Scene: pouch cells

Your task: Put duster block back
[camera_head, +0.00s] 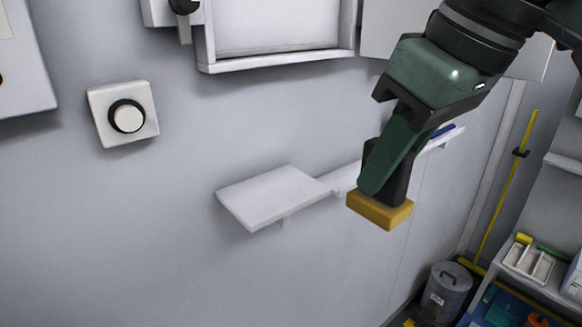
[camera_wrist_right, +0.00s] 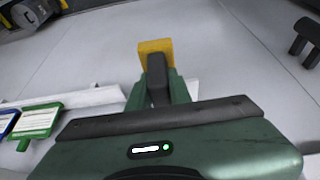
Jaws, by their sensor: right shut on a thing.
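The duster block is a yellow block (camera_head: 379,211) with a dark upper part, hanging below my right gripper (camera_head: 388,178) in the head view. My right gripper is shut on its dark part and holds it in the air, in front of the wall. In the right wrist view the yellow block (camera_wrist_right: 155,48) shows beyond the green fingers (camera_wrist_right: 158,90). A white shelf (camera_head: 270,196) on the wall is to the left of the block in the head view, with its top bare. My left gripper is not in view.
A narrow ledge (camera_head: 345,177) runs right from the shelf, partly behind my gripper. A framed white panel (camera_head: 280,30) is above. A round button (camera_head: 127,117) is on the wall at left. A grey bin (camera_head: 446,288) and a side shelf (camera_head: 540,280) are at lower right.

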